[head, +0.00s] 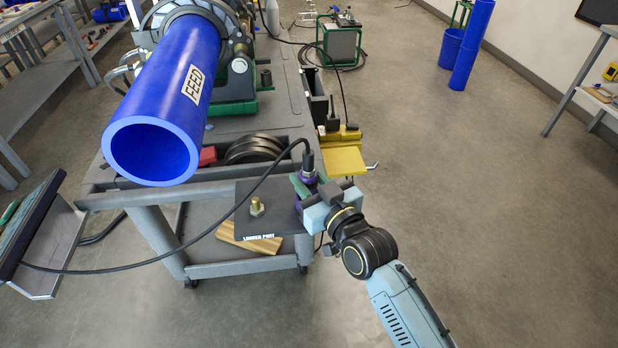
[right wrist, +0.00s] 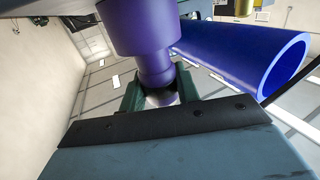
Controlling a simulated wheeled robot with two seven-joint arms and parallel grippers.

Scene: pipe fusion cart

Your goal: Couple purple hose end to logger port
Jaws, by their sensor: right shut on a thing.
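The purple hose end (head: 309,177) is in my right gripper (head: 314,190), whose green fingers are shut around it. A black hose (head: 262,172) leaves its top and curves down to the left. In the right wrist view the purple hose end (right wrist: 148,38) fills the upper middle, its narrower neck between the green fingers (right wrist: 160,95). The logger port (head: 257,206) is a brass fitting standing upright on a dark plate (head: 277,224) labelled LOGGER PORT. The hose end is right of the port and apart from it. My left gripper is not in view.
A large blue pipe (head: 165,115) marked FEED overhangs the cart's near end, left of the port. A wooden block (head: 250,241) lies below the plate. A yellow tray (head: 345,160) sticks out behind my right gripper.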

